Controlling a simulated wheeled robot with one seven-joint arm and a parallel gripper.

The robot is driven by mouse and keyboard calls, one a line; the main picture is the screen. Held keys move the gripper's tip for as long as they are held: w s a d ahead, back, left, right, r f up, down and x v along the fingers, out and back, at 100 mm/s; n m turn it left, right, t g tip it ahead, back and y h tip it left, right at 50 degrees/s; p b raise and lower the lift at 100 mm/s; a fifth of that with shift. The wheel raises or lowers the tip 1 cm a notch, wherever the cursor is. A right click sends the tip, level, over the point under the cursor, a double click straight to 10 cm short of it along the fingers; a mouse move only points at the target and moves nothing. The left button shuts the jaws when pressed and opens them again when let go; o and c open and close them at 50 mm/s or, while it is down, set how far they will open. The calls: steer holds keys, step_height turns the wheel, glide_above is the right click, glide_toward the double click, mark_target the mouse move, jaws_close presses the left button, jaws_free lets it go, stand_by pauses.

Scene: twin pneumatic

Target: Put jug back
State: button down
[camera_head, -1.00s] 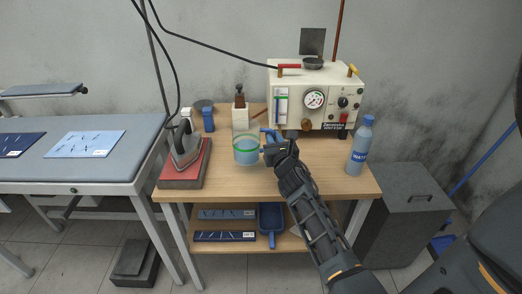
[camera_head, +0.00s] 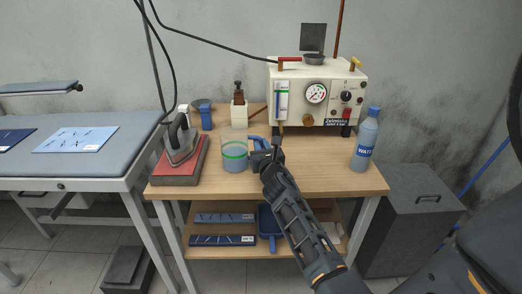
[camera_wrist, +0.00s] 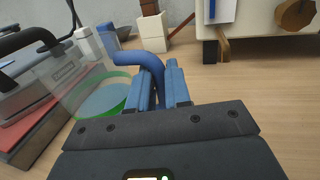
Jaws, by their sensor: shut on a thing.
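The jug (camera_head: 235,150) is a clear vessel with a green band, bluish water and a blue handle. It looks upright at the middle of the wooden table, right of the iron; I cannot tell whether its base touches the table. My gripper (camera_head: 262,152) is at the jug's right side, shut on its handle. In the wrist view the blue handle (camera_wrist: 146,60) runs between my blue fingers (camera_wrist: 162,88), and the jug body (camera_wrist: 98,95) is to the left, partly cut by my gripper's housing.
An iron (camera_head: 181,140) on a red pad (camera_head: 180,172) stands left of the jug. A white machine with a gauge (camera_head: 316,93) is behind, and a water bottle (camera_head: 366,140) is at the right. A wooden-handled white block (camera_head: 239,113) and blue item (camera_head: 205,118) stand behind. The front right tabletop is clear.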

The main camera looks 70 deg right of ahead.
steer(key=shift+r, duration=0.15)
steer(key=shift+f, duration=0.25)
steer(key=c, duration=1)
jaws_free()
steer(key=shift+c, duration=0.2)
steer(key=shift+r, duration=0.1)
steer(key=shift+a+r, duration=0.1)
steer(key=b+v, duration=0.1)
steer(key=v, duration=1)
steer(key=shift+s+a+b, duration=0.25)
steer(key=shift+a+b, duration=0.05)
steer(key=shift+a, duration=0.05)
